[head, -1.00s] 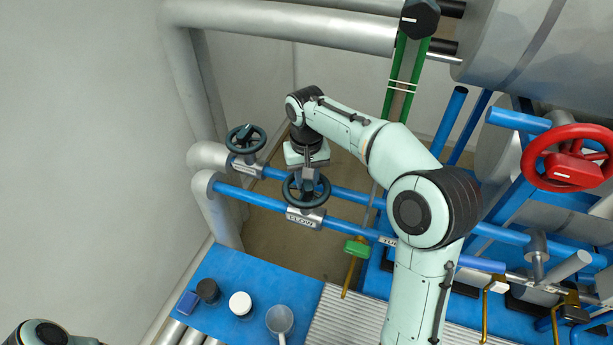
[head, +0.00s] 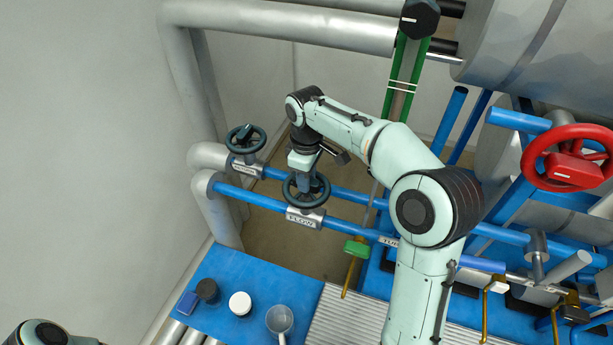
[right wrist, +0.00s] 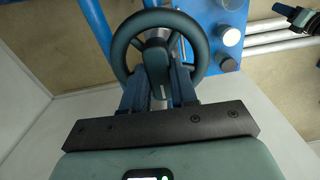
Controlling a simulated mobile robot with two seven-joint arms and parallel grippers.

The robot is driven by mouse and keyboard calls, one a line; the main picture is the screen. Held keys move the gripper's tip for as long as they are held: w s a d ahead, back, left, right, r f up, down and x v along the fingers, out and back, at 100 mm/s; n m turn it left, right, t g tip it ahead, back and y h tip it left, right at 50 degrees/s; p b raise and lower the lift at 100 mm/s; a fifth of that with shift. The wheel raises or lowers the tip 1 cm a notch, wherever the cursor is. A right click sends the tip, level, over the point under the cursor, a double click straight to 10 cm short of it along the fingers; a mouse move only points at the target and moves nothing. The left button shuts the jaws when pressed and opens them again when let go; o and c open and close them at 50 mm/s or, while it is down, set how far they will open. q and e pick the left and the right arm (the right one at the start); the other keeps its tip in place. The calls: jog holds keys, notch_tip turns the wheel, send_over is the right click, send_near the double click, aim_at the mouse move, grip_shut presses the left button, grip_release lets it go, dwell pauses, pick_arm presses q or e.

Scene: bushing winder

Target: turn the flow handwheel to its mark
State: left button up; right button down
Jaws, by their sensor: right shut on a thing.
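The flow handwheel (head: 289,196) is a dark teal wheel on the blue pipe, above a grey plate lettered FLOW (head: 304,218). My right gripper (head: 305,184) is at the wheel, coming from above. In the right wrist view, the handwheel's rim (right wrist: 122,43) shows beyond the gripper (right wrist: 158,88), whose two fingers are shut on the raised grip at the wheel's middle. I cannot make out the mark. My left gripper is out of view; only a piece of my left arm shows at the bottom left.
A second dark handwheel (head: 246,139) stands to the left on another pipe. A large red handwheel (head: 568,158) is at the right. A green-handled valve (head: 356,249) is below right. A blue bench (head: 250,272) holds a white-lidded jar (head: 240,303), a dark jar (head: 207,290) and a grey cup (head: 279,319).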

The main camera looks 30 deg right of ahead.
jog(key=n, duration=0.4)
jog(key=shift+r+n, duration=0.1)
jog(key=shift+n, duration=0.2)
jog(key=n, duration=0.4)
jog(key=shift+n, duration=0.3)
jog(key=n, duration=0.4)
jog(key=shift+n, duration=2.6)
jog(key=c, duration=0.9)
grip_release()
notch_tip(320, 180, up, 13)
jog(key=shift+r, duration=0.2)
